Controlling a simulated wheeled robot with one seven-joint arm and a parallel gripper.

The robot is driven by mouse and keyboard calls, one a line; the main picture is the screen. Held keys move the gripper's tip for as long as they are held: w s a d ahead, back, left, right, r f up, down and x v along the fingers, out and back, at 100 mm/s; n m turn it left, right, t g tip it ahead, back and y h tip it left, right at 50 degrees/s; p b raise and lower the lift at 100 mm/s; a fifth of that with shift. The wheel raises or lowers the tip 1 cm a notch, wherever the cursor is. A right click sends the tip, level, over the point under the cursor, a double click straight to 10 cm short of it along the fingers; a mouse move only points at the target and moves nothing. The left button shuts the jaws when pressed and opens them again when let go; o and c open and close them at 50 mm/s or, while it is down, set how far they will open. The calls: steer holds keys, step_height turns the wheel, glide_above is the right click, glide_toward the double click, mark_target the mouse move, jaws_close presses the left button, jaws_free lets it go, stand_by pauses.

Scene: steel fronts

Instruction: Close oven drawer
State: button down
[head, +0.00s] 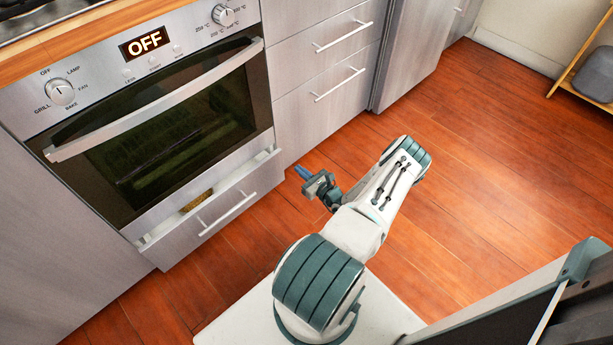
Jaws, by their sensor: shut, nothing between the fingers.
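The oven drawer (228,197) is the low steel front under the oven. It stands partly open, and a strip of its inside shows with a brownish-yellow item (197,201) in it. The drawer has a light bar handle (228,213). The oven (165,120) above has its glass door closed and its display reads OFF. My gripper (303,173) is shut and empty, with blue fingertips. In the picture it is to the right of the drawer, apart from it, above the wooden floor.
Closed steel drawers with bar handles (342,38) stand right of the oven. The wooden floor (480,150) is clear to the right. A wooden shelf with a grey object (597,75) stands at the far right.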

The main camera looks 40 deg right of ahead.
mark_target(280, 153)
steer(key=w+b, duration=0.2)
steer(key=w, duration=0.5)
steer(key=shift+w+a+f, duration=0.1)
steer(key=shift+w, duration=0.75)
steer(key=w+b, duration=0.1)
steer(key=w, duration=0.3)
steer(key=shift+a+b, duration=0.1)
steer(key=shift+b, duration=0.25)
steer(key=shift+s, duration=0.45)
steer(key=s+p, duration=0.4)
steer(key=s, duration=0.9)
steer(key=shift+s+d, duration=0.2)
steer(key=shift+d, duration=0.1)
